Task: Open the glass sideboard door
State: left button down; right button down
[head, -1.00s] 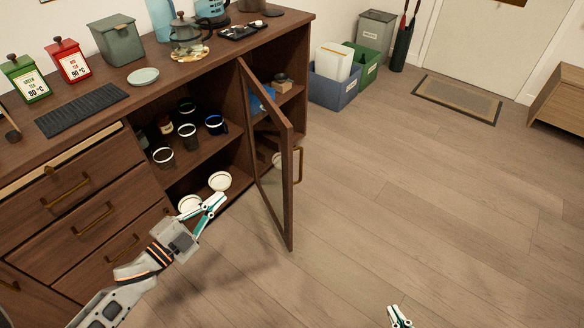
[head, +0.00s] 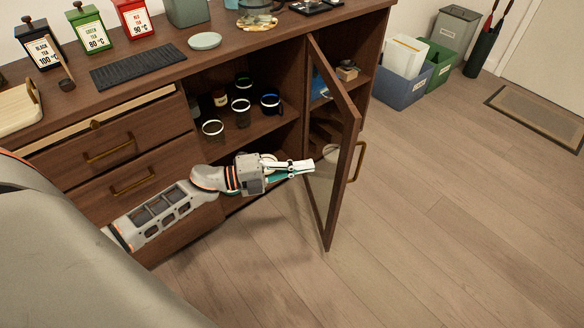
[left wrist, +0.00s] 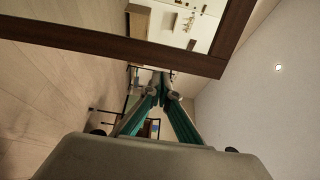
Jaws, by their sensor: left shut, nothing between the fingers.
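The glass sideboard door (head: 350,133) has a dark wood frame and stands swung out from the sideboard (head: 185,70), with a brass handle (head: 358,162) on its far face. My left gripper (head: 312,166) is shut and empty, at the inner side of the door, with its tips at or very near the glass; I cannot tell whether they touch. In the left wrist view the closed fingers (left wrist: 165,82) point toward the glass, and the door's wood frame (left wrist: 110,42) crosses above them. My right gripper is not in view.
The opened compartment holds several dark cups (head: 241,112) on its shelf. Drawers (head: 110,150) with brass handles lie left of it. Blue and green bins (head: 402,88) stand beyond the door. The floor right of the door is clear.

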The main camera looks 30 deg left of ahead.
aim_at(344, 161)
pick_arm(q)
jog(key=x, duration=0.6)
jog(key=shift+x, duration=0.95)
